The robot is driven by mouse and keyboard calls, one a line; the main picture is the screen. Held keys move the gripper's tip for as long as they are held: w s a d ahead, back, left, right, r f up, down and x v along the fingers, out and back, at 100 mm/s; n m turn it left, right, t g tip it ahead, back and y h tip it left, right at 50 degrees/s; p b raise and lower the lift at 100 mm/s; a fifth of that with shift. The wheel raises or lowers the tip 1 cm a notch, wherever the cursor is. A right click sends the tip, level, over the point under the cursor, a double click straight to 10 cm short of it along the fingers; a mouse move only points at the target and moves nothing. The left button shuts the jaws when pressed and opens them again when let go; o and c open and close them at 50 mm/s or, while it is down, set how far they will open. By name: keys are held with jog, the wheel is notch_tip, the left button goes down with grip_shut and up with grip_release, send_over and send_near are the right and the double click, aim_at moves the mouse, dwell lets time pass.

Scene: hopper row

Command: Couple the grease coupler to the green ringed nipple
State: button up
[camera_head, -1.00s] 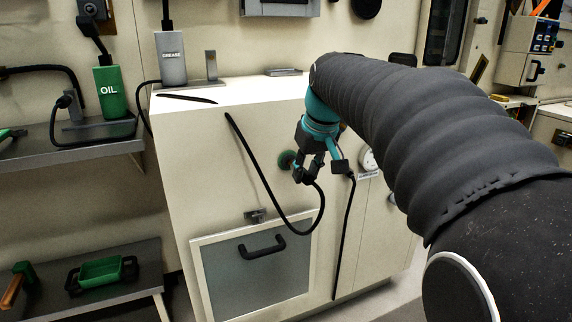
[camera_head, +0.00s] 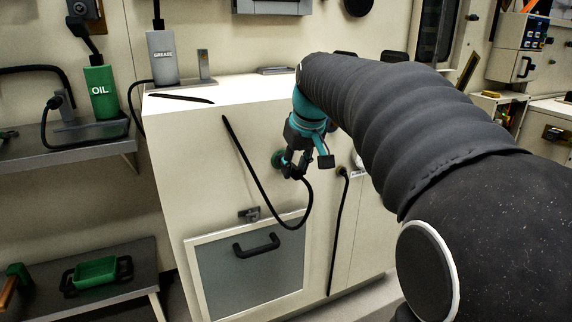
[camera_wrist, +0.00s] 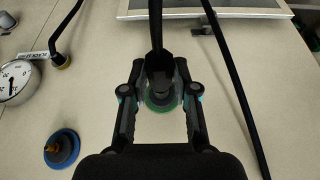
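The green ringed nipple (camera_head: 277,158) is on the front of the cream hopper cabinet. In the wrist view its green ring (camera_wrist: 157,107) shows behind the coupler; the nipple's middle is hidden. My gripper (camera_head: 291,170) is close in front of it. In the wrist view my gripper (camera_wrist: 160,80) has its fingers on both sides of the dark grease coupler (camera_wrist: 159,76) and appears shut on it. The black hose (camera_head: 262,196) loops from the coupler up to the cabinet front. The coupler overlaps the ring; I cannot tell whether it touches the nipple.
A blue ringed nipple (camera_wrist: 62,149) and a round gauge (camera_wrist: 17,81) are left in the wrist view. A second black hose (camera_head: 337,235) hangs down the front from a yellowish fitting. A hatch (camera_head: 250,268) with a black handle is below. Grease (camera_head: 162,58) and oil (camera_head: 101,92) containers stand left.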

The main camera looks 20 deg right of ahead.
jog(key=o, duration=0.3)
jog(key=shift+o, duration=0.2)
jog(key=v, duration=1.2)
